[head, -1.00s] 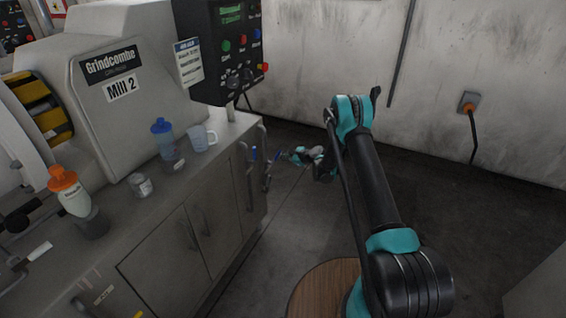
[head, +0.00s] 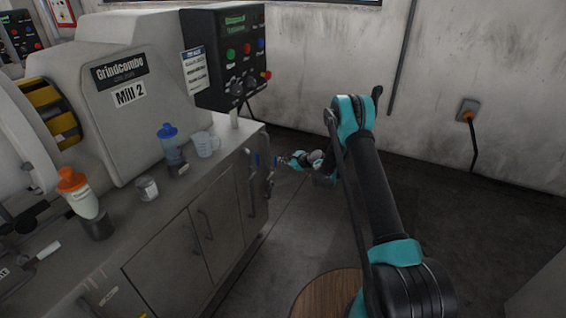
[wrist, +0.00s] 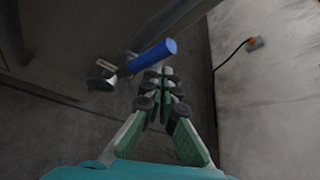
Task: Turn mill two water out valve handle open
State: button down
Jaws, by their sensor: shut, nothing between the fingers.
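Mill 2 (head: 165,80) is a grey machine on a cabinet at the left of the head view. At the cabinet's far right end are metal pipes and blue-handled valves, small in that view. One blue valve handle (wrist: 150,56) is clear in the wrist view, tilted up to the right from a metal fitting (wrist: 101,79). My gripper (wrist: 168,72) is shut and empty. Its fingertips are close to the free end of the blue handle; I cannot tell whether they touch. In the head view my gripper (head: 281,160) is beside the cabinet end. No label naming the valve is readable.
A control box (head: 232,60) stands above the cabinet's far end. A blue-capped bottle (head: 169,145), a clear jug (head: 206,144) and an orange-capped bottle (head: 80,192) stand on the cabinet top. The floor (head: 300,235) between cabinet and arm is clear.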

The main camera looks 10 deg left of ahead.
jog(key=shift+s+a+r, duration=0.1)
jog(key=shift+s+a, duration=0.1)
jog(key=shift+s, duration=0.2)
jog(key=shift+s+a, duration=0.2)
jog(key=shift+s, duration=0.1)
jog(key=shift+w, duration=0.1)
